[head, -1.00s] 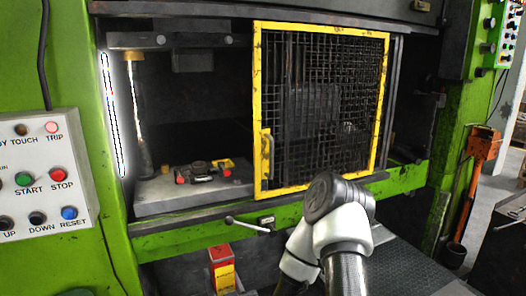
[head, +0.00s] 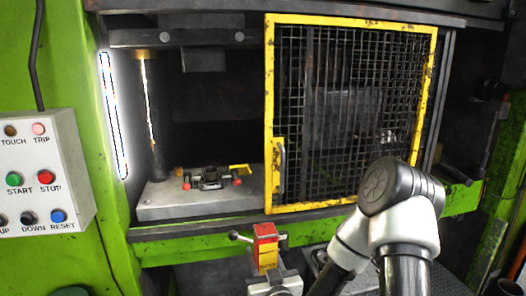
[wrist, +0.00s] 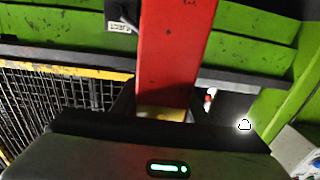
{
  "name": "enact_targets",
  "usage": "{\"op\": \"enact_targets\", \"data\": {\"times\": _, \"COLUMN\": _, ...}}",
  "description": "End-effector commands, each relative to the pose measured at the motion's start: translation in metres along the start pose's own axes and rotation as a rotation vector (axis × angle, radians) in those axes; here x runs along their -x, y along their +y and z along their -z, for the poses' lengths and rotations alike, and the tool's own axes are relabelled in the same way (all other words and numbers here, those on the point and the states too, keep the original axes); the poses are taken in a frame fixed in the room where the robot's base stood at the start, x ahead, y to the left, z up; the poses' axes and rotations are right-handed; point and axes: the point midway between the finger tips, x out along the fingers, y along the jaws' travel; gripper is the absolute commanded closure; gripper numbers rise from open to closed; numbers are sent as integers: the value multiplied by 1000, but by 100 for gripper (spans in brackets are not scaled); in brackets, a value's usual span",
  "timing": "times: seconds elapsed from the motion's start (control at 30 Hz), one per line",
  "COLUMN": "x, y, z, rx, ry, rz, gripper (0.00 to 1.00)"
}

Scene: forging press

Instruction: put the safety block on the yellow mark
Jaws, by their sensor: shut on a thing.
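The safety block (head: 266,232) is an upright red and yellow block in front of the press's lower rail. My gripper (head: 267,270) is shut on its lower part. In the wrist view the block's red side (wrist: 178,50) rises between the fingers, with a little yellow at its base. A yellow patch (head: 240,168), which looks like the yellow mark, shows on the press bed (head: 160,207) behind the dark die, left of the guard. The die partly hides it. The block is outside the press opening, lower than the bed and apart from it.
A yellow-framed mesh guard (head: 272,110) covers the right of the opening; the left is open. The dark die (head: 211,177) with red ends sits on the bed. A lever with a dark knob (head: 233,236) is just left of the block. A button panel (head: 42,175) stands at left.

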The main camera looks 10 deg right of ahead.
Motion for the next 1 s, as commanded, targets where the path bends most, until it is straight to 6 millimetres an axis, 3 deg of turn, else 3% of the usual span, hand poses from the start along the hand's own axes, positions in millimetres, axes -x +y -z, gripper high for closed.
{"op": "enact_targets", "data": {"times": 0.03, "x": -14, "y": 4, "z": 27, "rx": 10, "ry": 23, "rz": 8, "gripper": 100}}
{"op": "enact_targets", "data": {"times": 0.2, "x": -51, "y": 13, "z": 100, "rx": 11, "ry": 23, "rz": 28, "gripper": 100}}
{"op": "enact_targets", "data": {"times": 0.4, "x": -72, "y": 17, "z": 179, "rx": 7, "ry": 18, "rz": 23, "gripper": 100}}
{"op": "enact_targets", "data": {"times": 0.57, "x": -76, "y": 16, "z": 240, "rx": 7, "ry": 18, "rz": 11, "gripper": 100}}
{"op": "enact_targets", "data": {"times": 0.8, "x": -66, "y": 5, "z": 326, "rx": 6, "ry": 16, "rz": -14, "gripper": 100}}
{"op": "enact_targets", "data": {"times": 1.0, "x": -55, "y": -2, "z": 363, "rx": 1, "ry": 9, "rz": -29, "gripper": 100}}
